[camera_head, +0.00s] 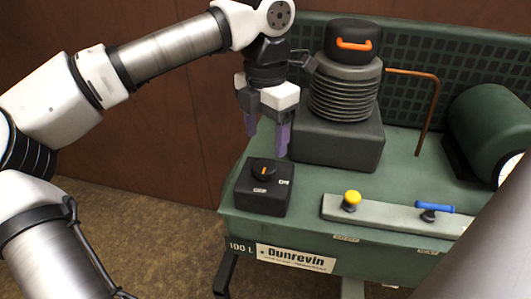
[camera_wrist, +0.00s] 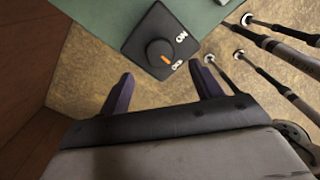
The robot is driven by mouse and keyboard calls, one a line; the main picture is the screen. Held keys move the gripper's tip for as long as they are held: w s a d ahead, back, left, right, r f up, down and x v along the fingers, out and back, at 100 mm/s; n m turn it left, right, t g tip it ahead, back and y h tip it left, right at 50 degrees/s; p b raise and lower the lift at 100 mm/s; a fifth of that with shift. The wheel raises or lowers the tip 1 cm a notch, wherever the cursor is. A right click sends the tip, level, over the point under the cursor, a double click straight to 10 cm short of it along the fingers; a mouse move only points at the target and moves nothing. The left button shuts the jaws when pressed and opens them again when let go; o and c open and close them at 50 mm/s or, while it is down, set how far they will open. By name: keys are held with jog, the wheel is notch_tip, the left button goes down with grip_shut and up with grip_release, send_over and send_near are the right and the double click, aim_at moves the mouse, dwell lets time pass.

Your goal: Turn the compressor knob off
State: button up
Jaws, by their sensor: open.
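The compressor knob (camera_head: 263,168) is a round black dial with an orange mark, on top of a black switch box (camera_head: 250,200) at the compressor's left front corner. In the wrist view the knob (camera_wrist: 155,47) has ON and a second, hard-to-read label beside it. Its orange mark points to the lower right, closer to that second label than to ON. My gripper (camera_head: 267,138) is open and empty, with purple fingers pointing down above the box. In the wrist view the fingers (camera_wrist: 163,84) stand apart, below the knob in the picture, not touching it.
The green compressor (camera_head: 400,185) carries a finned pump with a black-and-orange cap (camera_head: 354,42) close behind my gripper. A grey manifold (camera_head: 385,212) with a yellow knob (camera_head: 352,198) and a blue lever (camera_head: 434,208) lies right of the box. A brown wall stands behind; the left floor is clear.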

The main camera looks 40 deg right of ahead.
notch_tip(320, 180, up, 7)
jog(key=shift+f, duration=0.15)
dwell(0.5)
